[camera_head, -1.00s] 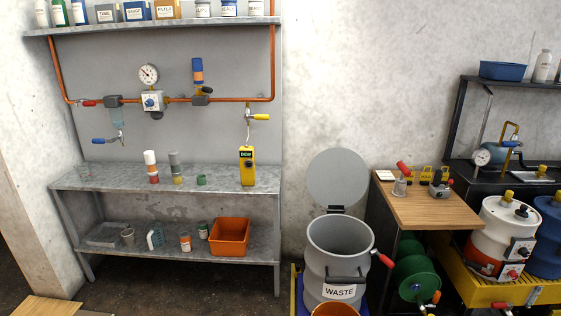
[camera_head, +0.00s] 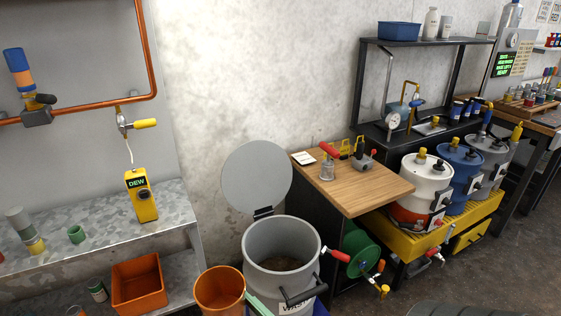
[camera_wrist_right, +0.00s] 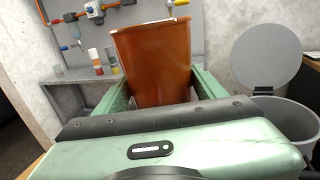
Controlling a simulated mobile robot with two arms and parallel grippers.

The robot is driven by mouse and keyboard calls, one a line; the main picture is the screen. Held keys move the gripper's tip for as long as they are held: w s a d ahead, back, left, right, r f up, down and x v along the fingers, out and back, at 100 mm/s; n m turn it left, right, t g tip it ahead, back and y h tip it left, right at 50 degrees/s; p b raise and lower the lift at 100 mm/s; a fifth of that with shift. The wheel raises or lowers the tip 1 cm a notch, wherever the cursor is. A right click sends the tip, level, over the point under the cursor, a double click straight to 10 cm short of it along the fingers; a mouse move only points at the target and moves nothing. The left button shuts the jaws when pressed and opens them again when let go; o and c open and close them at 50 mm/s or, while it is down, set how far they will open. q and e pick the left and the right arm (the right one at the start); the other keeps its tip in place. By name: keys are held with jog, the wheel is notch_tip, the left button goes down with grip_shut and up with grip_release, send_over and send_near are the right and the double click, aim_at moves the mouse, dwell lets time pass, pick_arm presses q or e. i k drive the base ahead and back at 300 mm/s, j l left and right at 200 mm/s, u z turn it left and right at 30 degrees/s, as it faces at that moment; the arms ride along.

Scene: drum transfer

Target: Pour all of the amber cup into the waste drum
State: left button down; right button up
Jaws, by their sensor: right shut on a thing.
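The amber cup (camera_head: 220,292) is at the bottom of the head view, left of the waste drum and apart from its opening. It looks upright there. In the right wrist view the amber cup (camera_wrist_right: 153,65) stands between the green fingers of my right gripper (camera_wrist_right: 160,88), which is shut on it. A bit of my right gripper (camera_head: 257,304) shows beside the cup in the head view. The cup's contents are not clear. The grey waste drum (camera_head: 262,262) is open, with its round lid (camera_head: 257,177) raised behind it and something dark brown inside. My left gripper is not in view.
An orange bin (camera_head: 138,287) sits on the lower shelf at left. A wooden table (camera_head: 362,190) and a green reel (camera_head: 360,248) stand right of the drum. The space above the drum's mouth is clear.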

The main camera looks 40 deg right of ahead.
aim_at(283, 288)
jog(key=i+j+z, duration=0.2)
jog(key=i+z, duration=0.25)
jog(key=i+j+z, duration=0.85)
